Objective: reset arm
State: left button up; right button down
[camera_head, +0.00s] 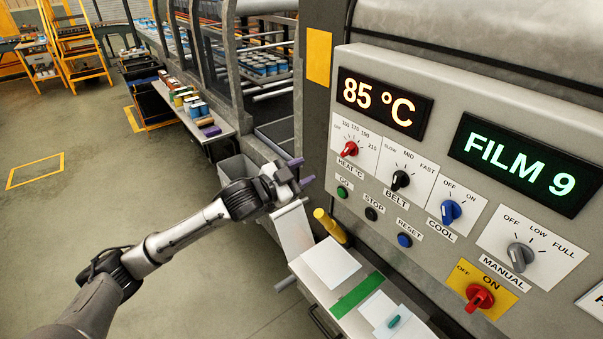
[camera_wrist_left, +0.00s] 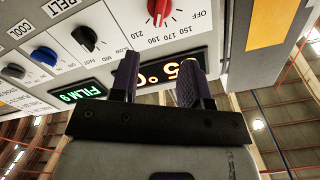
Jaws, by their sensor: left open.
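My left gripper (camera_head: 300,173) is open and empty in the head view, in front of the grey control panel (camera_head: 340,230) and apart from it. Its two purple-grey fingers (camera_wrist_left: 158,85) show in the left wrist view, with nothing between them and the panel beyond. The red heat knob (camera_head: 349,149) is to the right of the fingers in the head view. It also shows in the left wrist view (camera_wrist_left: 159,10). The panel displays read 85 °C (camera_head: 385,102) and FILM 9 (camera_head: 524,167). My right gripper is not in view.
A shelf with stacked items (camera_head: 192,108) stands behind my left arm. Open floor (camera_head: 90,220) lies to the left.

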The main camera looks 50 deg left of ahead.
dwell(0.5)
pick_arm(q)
jog(key=s+a+f+n+g+y, duration=0.2)
jog(key=s+f+g+y, duration=0.2)
jog(key=f+g+y, duration=0.15)
jog(key=s+d+f+n+g+h, duration=0.35)
jog(key=s+d+f+g, duration=0.55)
jog(key=s+d+f, duration=1.75)
jog(key=w+a+p+v, duration=0.2)
jog(key=p+v, duration=1.5)
jog(key=v, duration=0.1)
jog(key=shift+w+a+r+h, duration=0.2)
jog(key=shift+r+h, duration=0.1)
jog(key=shift+r, duration=0.1)
